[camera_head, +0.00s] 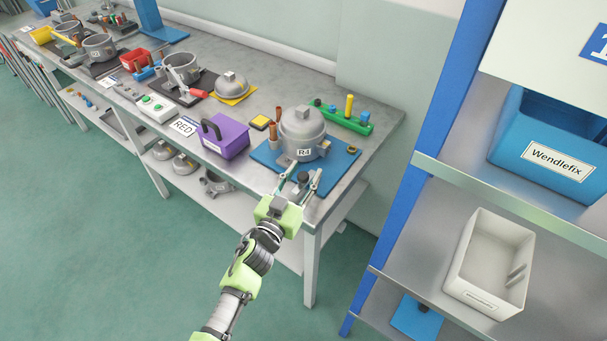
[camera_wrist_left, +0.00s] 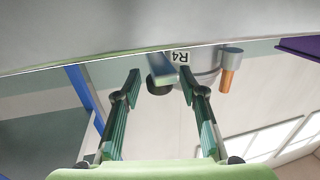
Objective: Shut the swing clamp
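The compressor labelled R4 (camera_head: 302,135) stands on a blue plate (camera_head: 266,155) at the near end of the bench. The swing clamp seems to be at the plate's front edge; its dark round knob (camera_head: 303,177) shows there, its arm mostly hidden by my fingers. My left gripper (camera_head: 302,179) is open, with the knob between its fingertips or just beyond them. In the left wrist view, the picture is upside down. The knob (camera_wrist_left: 160,83) and a grey-green bar (camera_wrist_left: 160,67) show between the spread fingers, below the R4 label. Contact cannot be told. My right gripper is not in view.
A purple bin (camera_head: 226,140) stands left of the plate and a green holder (camera_head: 345,119) with pegs behind it. A blue-framed shelf (camera_head: 430,120) with a blue bin (camera_head: 550,140) and a white bin (camera_head: 491,262) stands at right. The green floor is clear.

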